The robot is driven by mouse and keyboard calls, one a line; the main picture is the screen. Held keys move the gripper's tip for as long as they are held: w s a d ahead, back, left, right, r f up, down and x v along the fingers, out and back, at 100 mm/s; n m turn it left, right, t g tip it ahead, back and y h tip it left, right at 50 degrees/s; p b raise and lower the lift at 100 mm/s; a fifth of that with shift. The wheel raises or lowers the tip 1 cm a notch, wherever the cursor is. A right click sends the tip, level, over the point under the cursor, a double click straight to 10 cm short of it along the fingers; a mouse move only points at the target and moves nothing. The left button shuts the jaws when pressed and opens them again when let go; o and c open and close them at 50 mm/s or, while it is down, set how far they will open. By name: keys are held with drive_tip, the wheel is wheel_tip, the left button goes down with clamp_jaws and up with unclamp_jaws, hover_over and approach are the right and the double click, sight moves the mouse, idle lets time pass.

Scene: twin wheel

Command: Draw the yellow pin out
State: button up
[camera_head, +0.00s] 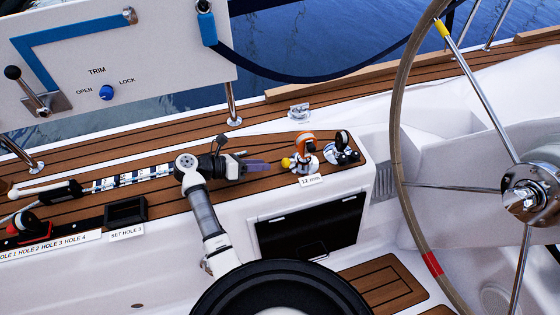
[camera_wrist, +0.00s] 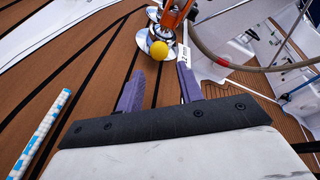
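The yellow pin shows as a round yellow knob (camera_head: 285,163) on the left side of a metal fitting with an orange part (camera_head: 304,143), on the teak side deck. In the wrist view the yellow knob (camera_wrist: 159,50) is just beyond the fingertips, in line with the gap between them. The pin's shaft is hidden. My gripper (camera_head: 268,166) reaches in from the left, low over the deck. In the wrist view its two purple fingers (camera_wrist: 160,72) are apart, with only deck between them. The fingers look clear of the knob.
The steering wheel (camera_head: 398,110) rises at right. A striped rope (camera_head: 130,179) and a black "SET HOLE 3" tray (camera_head: 126,211) lie left. A trim panel (camera_head: 120,60) stands behind.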

sight(282, 163)
drive_tip(key=x, duration=0.7)
drive_tip(key=shift+w+d+f+p, duration=0.15)
drive_tip(key=shift+w+d+p, duration=0.05)
drive_tip(key=shift+d+p, duration=0.15)
drive_tip(key=shift+c, duration=0.4)
clamp_jaws()
